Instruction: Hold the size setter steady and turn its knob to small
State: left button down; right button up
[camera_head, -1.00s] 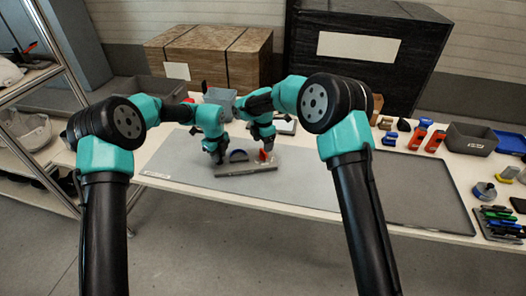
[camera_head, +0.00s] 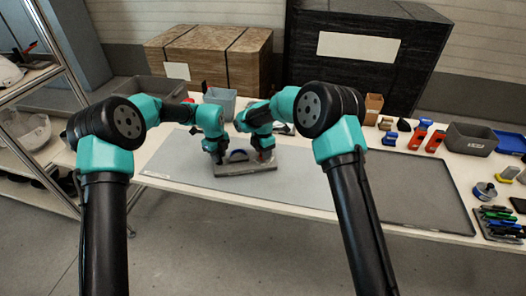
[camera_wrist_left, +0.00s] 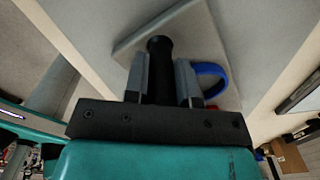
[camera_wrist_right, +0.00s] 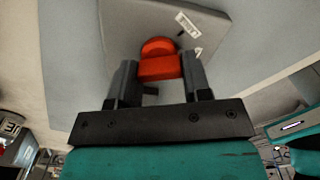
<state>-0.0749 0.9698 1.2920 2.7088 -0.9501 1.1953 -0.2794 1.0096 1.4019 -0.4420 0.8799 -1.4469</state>
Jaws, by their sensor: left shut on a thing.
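The size setter is a grey plate (camera_head: 246,170) on the mat, with a black upright handle (camera_wrist_left: 160,62), a blue arc (camera_head: 238,155) and a red knob (camera_wrist_right: 159,58). The blue arc also shows in the left wrist view (camera_wrist_left: 213,82). My left gripper (camera_head: 216,158) is shut on the black handle, one finger on each side. My right gripper (camera_head: 262,155) is over the red knob. In the right wrist view its open fingers (camera_wrist_right: 159,75) stand on both sides of the knob, with small gaps. The knob is mostly hidden in the head view.
The grey mat (camera_head: 310,180) is clear around the plate. Behind it stand a grey-blue bin (camera_head: 220,100) and a small brown box (camera_head: 373,105). A dark tray (camera_head: 415,190) lies to the right, with orange parts (camera_head: 435,141) and a dark grey bin (camera_head: 470,139) beyond it.

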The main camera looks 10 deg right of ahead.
jog(key=c, duration=0.4)
jog(key=shift+m, duration=0.5)
jog(key=m, duration=1)
jog(key=shift+m, duration=0.3)
jog(key=m, duration=0.4)
jog(key=shift+m, duration=0.4)
jog(key=o, duration=0.9)
